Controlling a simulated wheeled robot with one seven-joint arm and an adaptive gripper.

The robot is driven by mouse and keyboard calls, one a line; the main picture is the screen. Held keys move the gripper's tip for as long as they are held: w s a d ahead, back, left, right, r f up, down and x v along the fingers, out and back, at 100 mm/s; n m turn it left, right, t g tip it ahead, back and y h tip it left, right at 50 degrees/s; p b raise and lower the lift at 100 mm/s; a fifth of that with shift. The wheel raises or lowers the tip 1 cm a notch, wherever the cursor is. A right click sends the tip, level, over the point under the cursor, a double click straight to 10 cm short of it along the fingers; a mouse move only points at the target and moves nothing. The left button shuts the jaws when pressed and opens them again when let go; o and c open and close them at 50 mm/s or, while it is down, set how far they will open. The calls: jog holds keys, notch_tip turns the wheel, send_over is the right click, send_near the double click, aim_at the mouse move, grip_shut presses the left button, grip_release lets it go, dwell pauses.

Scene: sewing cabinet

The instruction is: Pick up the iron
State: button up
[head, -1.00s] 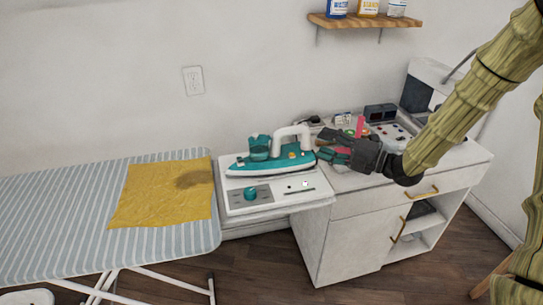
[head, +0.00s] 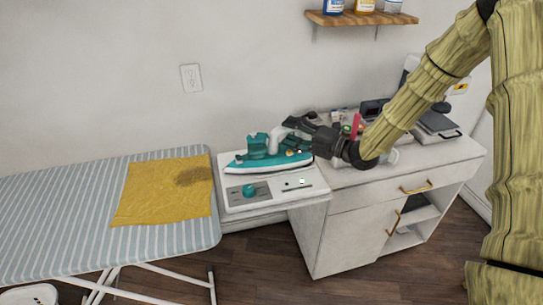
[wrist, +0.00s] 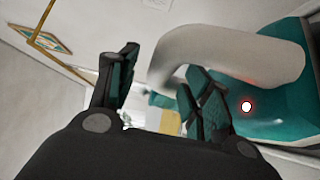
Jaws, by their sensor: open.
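The iron (head: 268,163) has a teal body and a pale handle, and it rests on a white panel with a teal knob beside the ironing board. My gripper (head: 300,126) is open at the upper right of the iron, close to its handle. In the wrist view the pale handle (wrist: 235,52) curves across the upper right, with its bend over the gap between my open fingers. The teal body (wrist: 285,110) lies at the right, by the right finger, with a lit red-white spot. I cannot tell whether a finger touches the handle.
The ironing board (head: 60,215) with a yellow cloth (head: 155,200) stands at the left. A white cabinet (head: 350,235) with small items on top is at the right. A wooden shelf (head: 365,18) with bottles is on the wall above.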

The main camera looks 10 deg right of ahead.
jog(key=shift+w+a, duration=0.15)
jog(key=shift+w, duration=0.05)
grip_shut()
jog(key=shift+r, duration=0.1)
dwell(0.4)
jog(key=shift+r, duration=0.15)
